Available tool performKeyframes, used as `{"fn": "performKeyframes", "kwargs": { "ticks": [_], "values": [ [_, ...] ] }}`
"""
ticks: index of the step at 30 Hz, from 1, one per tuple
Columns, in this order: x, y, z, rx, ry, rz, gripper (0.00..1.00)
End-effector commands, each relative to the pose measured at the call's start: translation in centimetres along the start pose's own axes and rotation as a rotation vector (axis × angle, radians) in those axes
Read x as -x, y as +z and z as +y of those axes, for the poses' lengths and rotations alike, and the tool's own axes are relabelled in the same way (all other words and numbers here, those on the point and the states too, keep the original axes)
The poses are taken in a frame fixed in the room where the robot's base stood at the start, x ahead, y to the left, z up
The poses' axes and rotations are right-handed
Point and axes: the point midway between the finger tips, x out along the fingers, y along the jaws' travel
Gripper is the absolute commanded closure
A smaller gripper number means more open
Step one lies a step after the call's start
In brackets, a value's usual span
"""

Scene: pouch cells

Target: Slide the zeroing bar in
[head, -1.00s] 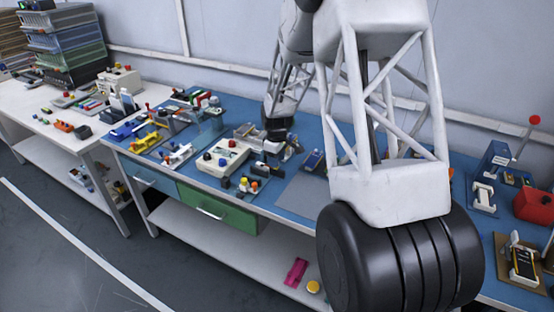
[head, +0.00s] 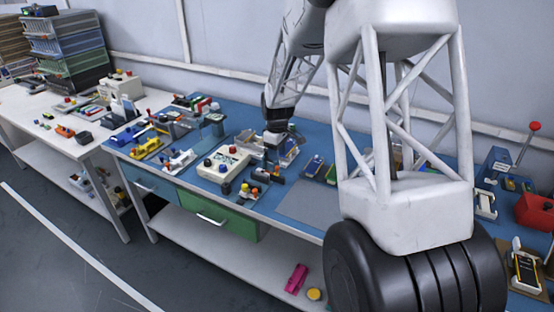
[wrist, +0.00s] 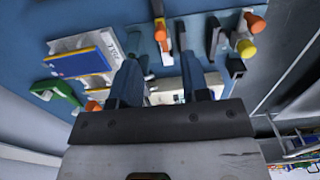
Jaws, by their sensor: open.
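My gripper (wrist: 162,82) is open, with two blue fingers apart, above the blue bench in the wrist view. In the head view my gripper (head: 274,152) points down over the bench, just right of a cream instrument (head: 221,165) with coloured knobs. No part is visibly clamped between the fingers. A narrow part with an orange end (wrist: 160,34) shows beyond the fingertips. A dark fixture (wrist: 213,38) stands to its right, with an orange knob (wrist: 256,22) and a yellow knob (wrist: 246,48) nearby. I cannot tell which piece is the zeroing bar.
A blue-and-yellow item (wrist: 82,62) and a green clamp-like piece (wrist: 60,96) lie left in the wrist view. Small parts with yellow and orange knobs (head: 250,190) crowd the bench's front edge. A bare grey mat (head: 308,204) lies right of them.

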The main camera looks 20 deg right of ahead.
Motion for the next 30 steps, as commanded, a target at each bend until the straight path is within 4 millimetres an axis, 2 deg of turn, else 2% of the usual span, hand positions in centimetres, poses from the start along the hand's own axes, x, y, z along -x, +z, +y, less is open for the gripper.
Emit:
{"fn": "performKeyframes", "kwargs": {
  "ticks": [6, 15, 17, 24, 30],
  "values": [
    [1.6, 0.0, 0.0, 0.0, 0.0, 0.0, 0.58],
    [1.8, 0.0, 0.0, 0.0, 0.0, 0.0, 0.58],
    [1.8, 0.0, 0.0, 0.0, -0.001, 0.0, 0.64],
    [1.5, 0.9, 0.0, -0.057, -0.032, 0.018, 1.0],
    [0.7, 3.3, 0.0, -0.231, -0.129, 0.079, 1.0]
  ]
}}
